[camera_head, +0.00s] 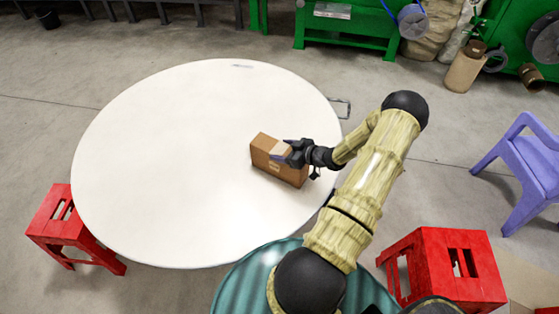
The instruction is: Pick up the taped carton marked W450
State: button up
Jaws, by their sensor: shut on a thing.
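A brown carton (264,160) with a pale strip of tape stands upright on the right part of the round white table (170,150). My gripper (285,155) reaches in from the right and is shut on the upper edge of the carton. The fingers and wrist cover part of its top and right side. The mark W450 is too small to read here. I cannot tell whether the carton's base touches the table or is slightly above it.
A red stool (65,225) stands at the table's left edge, and another red stool (440,262) at the lower right. A purple chair (525,160) is at the far right. Green machines (345,25) stand behind. The rest of the tabletop is mostly clear.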

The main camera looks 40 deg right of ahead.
jog(key=shift+r, duration=0.1)
notch_tip(320, 180, up, 10)
jog(key=b, duration=0.1)
jog(key=shift+b, duration=0.35)
dwell(0.3)
dwell(0.4)
